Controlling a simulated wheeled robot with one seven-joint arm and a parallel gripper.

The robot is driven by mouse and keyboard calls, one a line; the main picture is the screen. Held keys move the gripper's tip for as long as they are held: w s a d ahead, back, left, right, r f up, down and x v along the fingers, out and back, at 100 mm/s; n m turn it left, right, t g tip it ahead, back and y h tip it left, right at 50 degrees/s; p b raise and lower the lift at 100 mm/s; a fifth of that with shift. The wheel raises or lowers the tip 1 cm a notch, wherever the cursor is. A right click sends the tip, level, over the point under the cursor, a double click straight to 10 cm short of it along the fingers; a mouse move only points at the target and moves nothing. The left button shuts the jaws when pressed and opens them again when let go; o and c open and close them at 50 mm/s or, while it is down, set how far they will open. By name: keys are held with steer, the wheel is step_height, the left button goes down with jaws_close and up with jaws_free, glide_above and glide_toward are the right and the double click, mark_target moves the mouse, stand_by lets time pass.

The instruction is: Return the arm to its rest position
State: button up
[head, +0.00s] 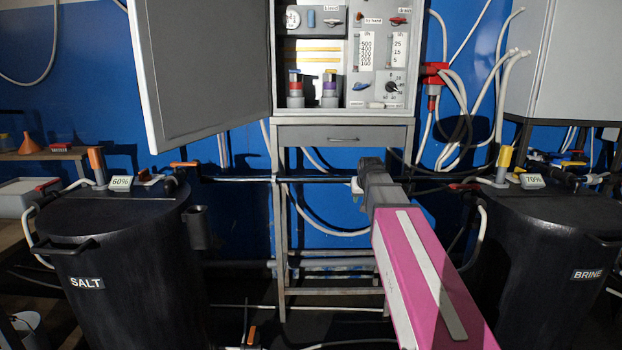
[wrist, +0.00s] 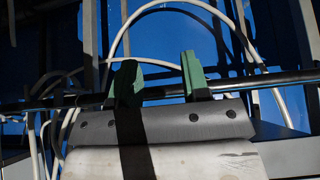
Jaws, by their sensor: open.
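My arm (head: 425,270), pink with a grey end, reaches forward from the bottom right in the head view, toward the space below the open cabinet. My gripper (wrist: 158,80) shows in the wrist view with its two green fingers apart and nothing between them. Behind the fingers are a dark horizontal pipe, white hoses and the blue wall. In the head view the gripper's fingertips are hard to make out near the arm's far end. I cannot tell whether the fingers touch the pipe.
The cabinet (head: 345,134) stands on a metal frame with its door (head: 200,65) swung open to the left. A black SALT tank (head: 115,270) stands left and a black BRINE tank (head: 550,260) right. Hoses (head: 485,110) hang at the right. A shelf (head: 40,154) is at far left.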

steer(key=s+f+g, duration=0.6)
steer(key=s+f, duration=1.8)
steer(key=f, duration=0.4)
steer(key=shift+s+f+g, duration=0.2)
steer(key=shift+s+g, duration=0.1)
